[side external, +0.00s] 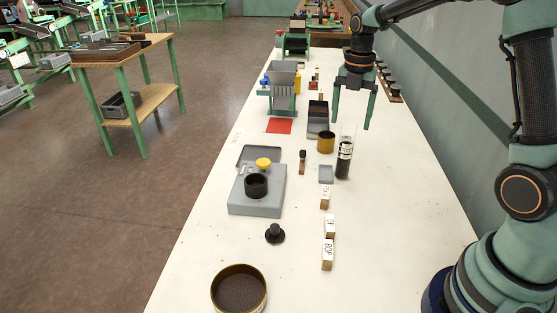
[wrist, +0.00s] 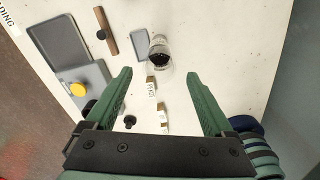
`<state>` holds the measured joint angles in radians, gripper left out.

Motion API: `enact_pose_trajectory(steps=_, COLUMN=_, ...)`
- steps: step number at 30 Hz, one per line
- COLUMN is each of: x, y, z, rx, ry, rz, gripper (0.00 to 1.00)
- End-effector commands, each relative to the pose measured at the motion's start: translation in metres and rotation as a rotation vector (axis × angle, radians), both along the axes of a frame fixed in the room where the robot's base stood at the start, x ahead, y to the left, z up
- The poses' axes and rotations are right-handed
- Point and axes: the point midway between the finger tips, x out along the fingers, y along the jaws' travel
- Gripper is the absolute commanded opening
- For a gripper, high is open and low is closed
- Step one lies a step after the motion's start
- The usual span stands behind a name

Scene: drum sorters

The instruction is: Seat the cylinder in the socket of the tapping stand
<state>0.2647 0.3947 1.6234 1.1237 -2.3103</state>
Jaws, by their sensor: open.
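The cylinder (side external: 344,158) is clear glass with dark material inside and a label. It stands upright on the table, right of centre in the side view, and shows at the top middle of the wrist view (wrist: 159,54). The tapping stand (side external: 250,206) is a grey block to its left; its black ring-shaped socket (side external: 256,184) looks empty. The stand is partly seen at the left of the wrist view (wrist: 82,76), its socket mostly hidden by a finger. My gripper (side external: 351,123) is open and empty, raised above the cylinder, fingers pointing down (wrist: 158,73).
A yellow knob (side external: 263,163), a small brown-and-black brush-like piece (side external: 302,162), a grey tray (side external: 326,174) and a brass cup (side external: 325,142) lie close by. Labelled wooden blocks (side external: 328,255), a black weight (side external: 275,233) and a round sieve (side external: 239,289) stand nearer. The right table strip is clear.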

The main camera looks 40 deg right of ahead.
Motion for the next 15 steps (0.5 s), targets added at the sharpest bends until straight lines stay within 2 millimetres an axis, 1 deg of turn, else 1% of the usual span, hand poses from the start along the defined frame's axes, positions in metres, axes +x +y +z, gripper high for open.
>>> enact_pose_trajectory(steps=1, x=-0.001, y=0.0, z=-0.009, rx=0.002, ry=0.005, rz=0.0, gripper=0.87)
enact_pose_trajectory(steps=6, x=-0.001, y=0.0, z=-0.038, rx=0.001, ry=0.004, rz=-0.002, gripper=0.87)
enact_pose_trajectory(steps=9, x=-0.001, y=0.0, z=-0.05, rx=0.001, ry=0.004, rz=-0.002, gripper=0.87)
enact_pose_trajectory(steps=15, x=-0.001, y=0.0, z=-0.062, rx=0.001, ry=0.003, rz=-0.003, gripper=0.87)
